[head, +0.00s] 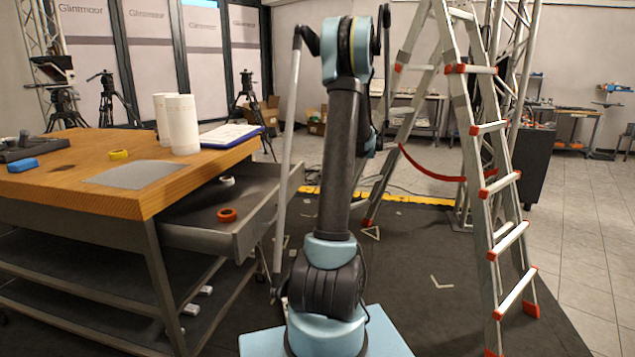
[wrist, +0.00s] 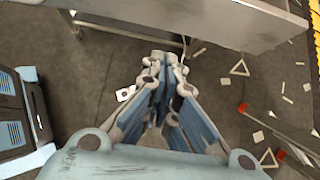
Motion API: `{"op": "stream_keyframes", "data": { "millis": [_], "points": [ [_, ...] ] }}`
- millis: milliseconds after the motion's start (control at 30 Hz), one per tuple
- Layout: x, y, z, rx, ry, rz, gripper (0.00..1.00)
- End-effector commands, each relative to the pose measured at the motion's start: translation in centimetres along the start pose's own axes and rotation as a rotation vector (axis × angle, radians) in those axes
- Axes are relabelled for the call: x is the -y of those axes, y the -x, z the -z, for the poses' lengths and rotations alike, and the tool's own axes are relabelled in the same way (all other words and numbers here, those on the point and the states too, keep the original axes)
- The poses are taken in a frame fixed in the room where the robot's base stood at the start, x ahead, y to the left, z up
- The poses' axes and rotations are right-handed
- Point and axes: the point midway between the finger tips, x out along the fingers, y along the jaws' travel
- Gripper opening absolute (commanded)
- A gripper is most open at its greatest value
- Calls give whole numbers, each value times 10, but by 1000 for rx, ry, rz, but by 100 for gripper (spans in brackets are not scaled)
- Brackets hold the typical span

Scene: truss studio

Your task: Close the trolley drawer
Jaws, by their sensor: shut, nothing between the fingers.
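The trolley (head: 150,205) with a wooden top stands at the left in the head view. Its drawer (head: 272,205) is pulled out to the right. An orange ring (head: 227,215) and a white ring (head: 226,181) lie inside. In the wrist view, a grey metal panel that looks like the drawer (wrist: 215,22) crosses the top. My gripper (wrist: 160,62) is shut and empty, its fingertips pointing towards that panel; I cannot tell whether they touch it. The gripper is not clearly visible in the head view.
White cylinders (head: 183,125), a clipboard (head: 225,136) and a yellow ring (head: 118,155) rest on the trolley top. A stepladder (head: 490,190) stands at the right, with a red strap (head: 430,170). Dark floor matting (head: 445,310) is open between ladder and arm.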

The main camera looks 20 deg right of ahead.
Motion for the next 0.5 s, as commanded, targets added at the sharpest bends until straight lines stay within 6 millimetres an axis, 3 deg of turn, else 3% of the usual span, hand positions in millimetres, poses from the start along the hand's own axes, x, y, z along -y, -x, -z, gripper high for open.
{"op": "stream_keyframes", "data": {
  "millis": [433, 500],
  "points": [
    [0, -79, 0, 0, 3, -2, 0],
    [-1, -86, -9, -1, 3, -2, 0]
  ]
}}
